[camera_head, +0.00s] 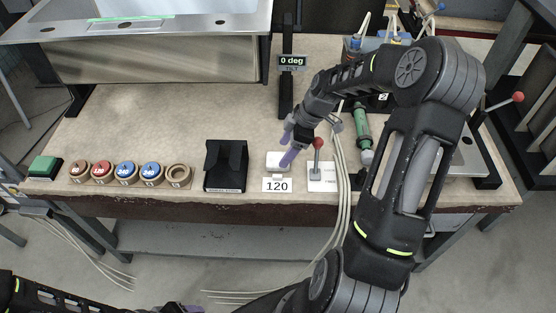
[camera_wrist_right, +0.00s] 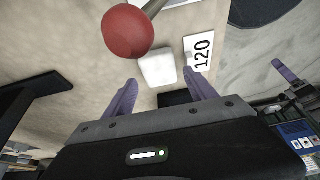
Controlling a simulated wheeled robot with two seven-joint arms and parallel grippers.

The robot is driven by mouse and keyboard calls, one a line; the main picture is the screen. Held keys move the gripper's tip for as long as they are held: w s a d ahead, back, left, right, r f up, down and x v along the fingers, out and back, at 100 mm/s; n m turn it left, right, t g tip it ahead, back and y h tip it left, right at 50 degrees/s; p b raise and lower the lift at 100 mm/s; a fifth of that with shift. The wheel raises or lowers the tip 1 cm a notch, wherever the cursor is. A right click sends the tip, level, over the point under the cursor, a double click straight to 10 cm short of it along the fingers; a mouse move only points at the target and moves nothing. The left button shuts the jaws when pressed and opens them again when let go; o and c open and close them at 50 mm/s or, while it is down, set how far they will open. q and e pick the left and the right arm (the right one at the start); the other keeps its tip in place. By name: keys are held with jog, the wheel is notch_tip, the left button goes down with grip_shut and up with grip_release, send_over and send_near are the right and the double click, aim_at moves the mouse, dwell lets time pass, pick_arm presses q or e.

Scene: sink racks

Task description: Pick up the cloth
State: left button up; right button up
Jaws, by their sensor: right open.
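A small white folded pad (camera_head: 278,160), which looks like the cloth, lies on the bench just behind the "120" label. It also shows in the right wrist view (camera_wrist_right: 157,68), beyond and between the fingertips. My right gripper (camera_head: 288,147) has purple fingers and hovers at the pad, hiding part of it in the head view. In the wrist view the right gripper (camera_wrist_right: 160,82) is open, with nothing held between its fingers. Only a purple bit of my left gripper (camera_head: 186,308) shows at the bottom edge, so its jaws cannot be read.
A red-knobbed lever (camera_head: 318,143) stands close right of the pad. A black stand (camera_head: 226,164) is to its left, then several round discs (camera_head: 125,172) and a green button (camera_head: 44,167). A sink (camera_head: 150,55) stands behind. Cables hang at right.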

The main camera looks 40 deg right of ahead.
aim_at(279, 158)
jog(key=shift+p+x, duration=0.4)
jog(key=shift+x, duration=1.6)
jog(key=shift+w, duration=0.1)
jog(key=c, duration=1.1)
